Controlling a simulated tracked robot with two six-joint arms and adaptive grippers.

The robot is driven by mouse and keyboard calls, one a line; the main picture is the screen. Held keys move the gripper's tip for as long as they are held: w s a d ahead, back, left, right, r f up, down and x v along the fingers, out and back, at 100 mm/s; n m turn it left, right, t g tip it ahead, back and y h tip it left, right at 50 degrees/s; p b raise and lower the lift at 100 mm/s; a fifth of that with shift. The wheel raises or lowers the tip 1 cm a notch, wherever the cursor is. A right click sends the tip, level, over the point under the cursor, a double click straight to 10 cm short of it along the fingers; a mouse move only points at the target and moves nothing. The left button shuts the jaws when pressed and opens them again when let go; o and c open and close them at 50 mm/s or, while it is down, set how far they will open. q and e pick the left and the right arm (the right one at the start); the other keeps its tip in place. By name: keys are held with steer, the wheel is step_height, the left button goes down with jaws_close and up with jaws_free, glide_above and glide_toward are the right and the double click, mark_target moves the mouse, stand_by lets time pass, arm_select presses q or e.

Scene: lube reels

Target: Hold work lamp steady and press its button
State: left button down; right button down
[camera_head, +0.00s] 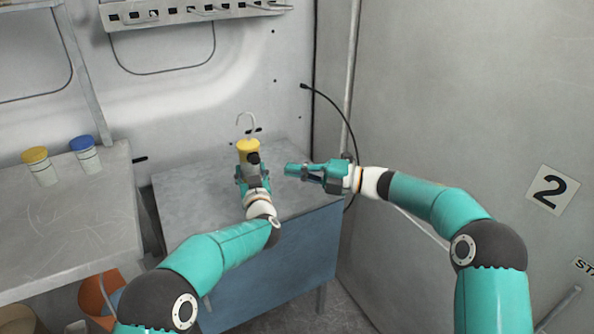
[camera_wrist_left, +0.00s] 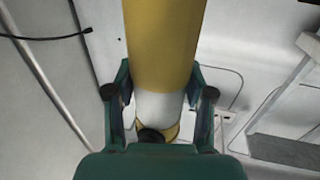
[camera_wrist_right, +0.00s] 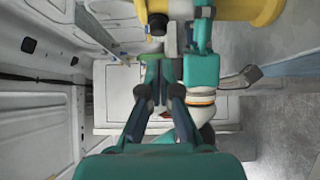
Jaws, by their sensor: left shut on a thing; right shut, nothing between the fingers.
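The work lamp (camera_head: 246,147) is a yellow cylinder with a white band and a wire hook on top, held upright above the grey worktop. My left gripper (camera_head: 252,174) is shut around it; in the left wrist view the fingers flank the lamp's pale band (camera_wrist_left: 160,106), below its yellow body. A black knob-like part (camera_head: 253,158) sticks out from the lamp; it seems to show in the right wrist view (camera_wrist_right: 158,22). My right gripper (camera_head: 290,169) is shut and empty, to the right of the lamp and apart from it, pointing towards it.
A blue-sided bench with a grey top (camera_head: 185,200) stands below. A left table (camera_head: 90,215) holds a yellow-lidded cup (camera_head: 40,168) and a blue-lidded cup (camera_head: 86,157). A black cable (camera_head: 330,100) hangs behind my right gripper. A wall rack (camera_head: 190,12) is above.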

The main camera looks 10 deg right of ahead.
mark_target(259, 161)
steer(key=x, duration=0.7)
steer(key=shift+w+a, duration=0.1)
arm_select(q)
steer(key=shift+d, duration=0.15)
arm_select(e)
steer(key=shift+w+a, duration=0.3)
steer(key=shift+w, duration=0.65)
arm_select(q)
steer(key=shift+s+d, duration=0.1)
steer(key=shift+f, duration=0.1)
arm_select(e)
steer(key=shift+f, duration=0.15)
arm_select(q)
steer(key=shift+a+f, duration=0.1)
steer(key=shift+a, duration=0.15)
arm_select(e)
steer(key=v, duration=1)
steer(key=shift+s+r, duration=0.2)
steer(key=shift+r, duration=0.05)
